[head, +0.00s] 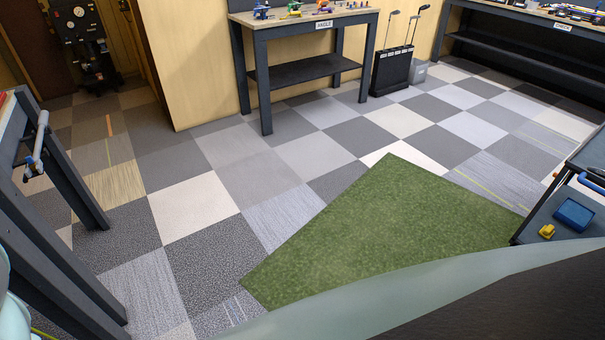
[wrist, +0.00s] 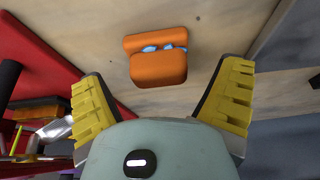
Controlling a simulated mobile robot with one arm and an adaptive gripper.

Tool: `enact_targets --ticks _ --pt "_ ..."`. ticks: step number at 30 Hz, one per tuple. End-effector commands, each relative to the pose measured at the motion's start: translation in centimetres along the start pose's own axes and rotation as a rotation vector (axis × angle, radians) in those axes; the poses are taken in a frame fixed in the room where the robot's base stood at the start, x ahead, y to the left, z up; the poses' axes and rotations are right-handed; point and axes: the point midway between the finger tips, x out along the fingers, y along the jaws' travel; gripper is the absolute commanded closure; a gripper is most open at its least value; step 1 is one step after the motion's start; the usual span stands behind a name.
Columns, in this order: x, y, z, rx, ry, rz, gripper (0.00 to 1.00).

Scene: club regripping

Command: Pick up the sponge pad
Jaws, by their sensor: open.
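My gripper (wrist: 163,78) shows in the wrist view with its two yellow ridged fingers spread wide and nothing between them. Beyond the fingertips, on a pale wooden surface (wrist: 215,35), lies an orange block-like thing (wrist: 158,68) with blue bits in a gap across its upper part. It lies roughly between the fingers in the picture, apart from them. A flat orange-brown and black block (wrist: 42,110) lies at the left by a red thing. I cannot tell for sure which of these is the sponge pad. My gripper is not in the head view.
In the wrist view, a red surface (wrist: 40,60) and metal parts (wrist: 50,135) crowd the left. The head view shows a workbench (head: 300,22) at the back, a cart (head: 540,215) with a blue bin (head: 574,214) at right, a green mat (head: 370,225) and open tiled floor.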

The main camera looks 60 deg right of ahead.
Motion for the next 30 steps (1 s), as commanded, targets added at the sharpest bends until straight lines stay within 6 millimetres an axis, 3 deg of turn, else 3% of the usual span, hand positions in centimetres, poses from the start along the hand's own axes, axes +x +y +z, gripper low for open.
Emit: enact_targets --ticks 12,30 --pt "0.66 0.00 0.03 -0.001 -0.001 0.001 0.10" --pt "0.63 0.04 0.04 0.000 -0.001 0.002 0.72"
